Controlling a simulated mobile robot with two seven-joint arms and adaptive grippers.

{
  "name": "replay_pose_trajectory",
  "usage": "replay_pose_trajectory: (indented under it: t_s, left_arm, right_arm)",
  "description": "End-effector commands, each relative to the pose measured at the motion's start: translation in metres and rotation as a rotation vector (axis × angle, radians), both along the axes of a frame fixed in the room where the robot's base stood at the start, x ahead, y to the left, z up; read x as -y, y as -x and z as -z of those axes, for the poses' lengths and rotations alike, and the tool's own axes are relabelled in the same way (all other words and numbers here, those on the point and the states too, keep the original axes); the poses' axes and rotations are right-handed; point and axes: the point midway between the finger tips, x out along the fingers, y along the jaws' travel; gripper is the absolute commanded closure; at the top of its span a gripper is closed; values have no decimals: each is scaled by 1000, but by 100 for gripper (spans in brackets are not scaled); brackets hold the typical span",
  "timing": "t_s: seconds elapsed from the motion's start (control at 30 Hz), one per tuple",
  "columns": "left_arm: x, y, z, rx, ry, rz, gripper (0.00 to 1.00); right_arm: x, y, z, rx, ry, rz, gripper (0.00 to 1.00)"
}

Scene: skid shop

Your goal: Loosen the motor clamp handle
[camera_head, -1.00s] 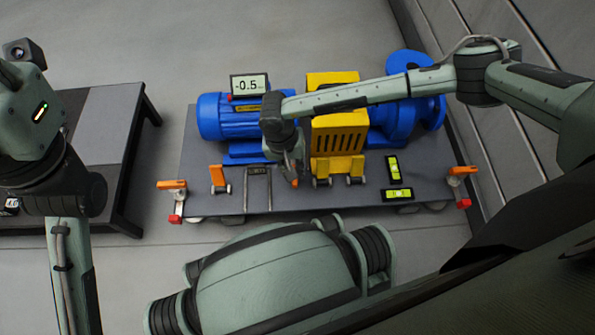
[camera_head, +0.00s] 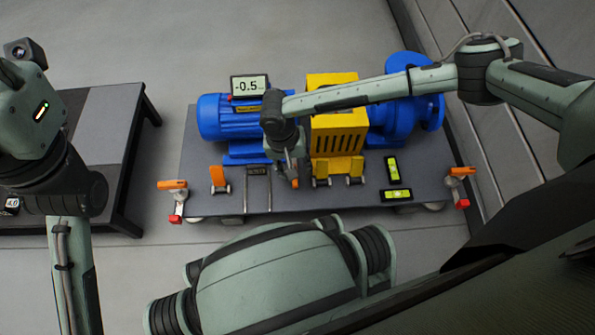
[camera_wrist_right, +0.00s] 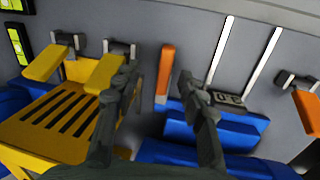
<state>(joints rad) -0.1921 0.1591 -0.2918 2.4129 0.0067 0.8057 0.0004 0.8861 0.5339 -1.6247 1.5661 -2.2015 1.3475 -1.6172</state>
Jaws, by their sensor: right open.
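The blue motor (camera_head: 225,118) sits on the grey skid plate (camera_head: 420,160). An orange clamp handle (camera_head: 295,183) stands at its front right, mostly covered by my right gripper (camera_head: 291,166) in the head view. In the right wrist view this handle (camera_wrist_right: 164,72) shows upright between the two open fingers of my right gripper (camera_wrist_right: 160,80), with a gap on each side. A second orange clamp handle (camera_head: 218,178) stands at the motor's front left, and it also shows at the wrist view's right edge (camera_wrist_right: 306,108). My left arm is at the left; its fingers are not visible.
A yellow slotted guard (camera_head: 338,142) with two yellow clamps stands close right of my right gripper. A display (camera_head: 249,86) reading -0.5 is on the motor. Two yellow-green levels (camera_head: 397,194) lie on the plate. A dark table (camera_head: 120,130) is at the left.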

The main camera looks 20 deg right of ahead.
Motion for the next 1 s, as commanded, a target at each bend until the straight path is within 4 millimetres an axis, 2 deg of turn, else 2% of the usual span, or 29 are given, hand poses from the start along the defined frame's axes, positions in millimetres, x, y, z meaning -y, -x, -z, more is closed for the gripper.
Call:
replay_pose_trajectory:
  t_s: [0.03, 0.5, 1.0]
  left_arm:
    - [-2, 1, -13, 3, 23, 1, 60]
    - [-2, 1, -47, 2, 19, -2, 60]
    - [-2, 1, -48, 2, 16, -3, 60]
  right_arm:
    - [0, -1, -12, 1, 0, 0, 59]
    - [-1, 0, -60, 0, -1, 1, 59]
    - [-1, 0, -63, -1, -1, 0, 59]
